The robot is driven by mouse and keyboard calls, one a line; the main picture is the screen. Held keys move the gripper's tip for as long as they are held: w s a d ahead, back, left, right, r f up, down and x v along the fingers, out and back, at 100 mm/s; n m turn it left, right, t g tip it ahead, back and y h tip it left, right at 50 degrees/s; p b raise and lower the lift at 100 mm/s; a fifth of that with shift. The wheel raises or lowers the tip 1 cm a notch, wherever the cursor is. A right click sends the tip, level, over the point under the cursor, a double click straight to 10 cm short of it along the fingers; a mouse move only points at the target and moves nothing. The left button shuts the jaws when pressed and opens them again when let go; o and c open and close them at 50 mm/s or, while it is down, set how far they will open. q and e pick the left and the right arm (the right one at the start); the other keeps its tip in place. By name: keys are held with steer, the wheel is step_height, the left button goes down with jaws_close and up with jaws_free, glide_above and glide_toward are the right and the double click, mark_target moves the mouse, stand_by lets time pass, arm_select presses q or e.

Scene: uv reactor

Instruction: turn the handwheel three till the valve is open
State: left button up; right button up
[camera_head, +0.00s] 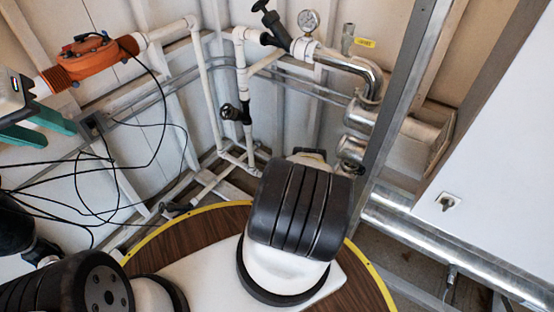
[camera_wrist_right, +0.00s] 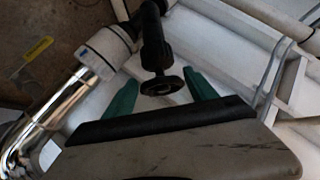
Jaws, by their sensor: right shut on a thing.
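In the right wrist view a black round handwheel (camera_wrist_right: 161,86) sits on a black valve stem. The two green fingers of my right gripper (camera_wrist_right: 160,78) stand on either side of it, and the gripper is shut on this wheel. In the head view my own right arm covers that gripper, and I cannot make out the gripped wheel there. My left gripper (camera_head: 60,134) is at the upper left of the head view. Its green fingers are apart with nothing between them, away from the valves.
An orange flanged unit (camera_head: 88,62) hangs on the left wall with black cables below. A black valve (camera_head: 272,22), a gauge (camera_head: 309,20) and a chrome elbow (camera_head: 362,75) are at the top. Another black valve (camera_head: 231,112) sits mid-pipe. A metal post (camera_head: 400,90) stands right of my arm.

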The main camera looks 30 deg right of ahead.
steer(key=shift+d+r, duration=0.1)
steer(key=shift+d, duration=0.05)
steer(key=o, duration=1.4)
steer(key=shift+c, duration=0.2)
steer(key=v, duration=0.7)
steer(key=shift+s+a, duration=0.25)
steer(key=shift+s, duration=0.05)
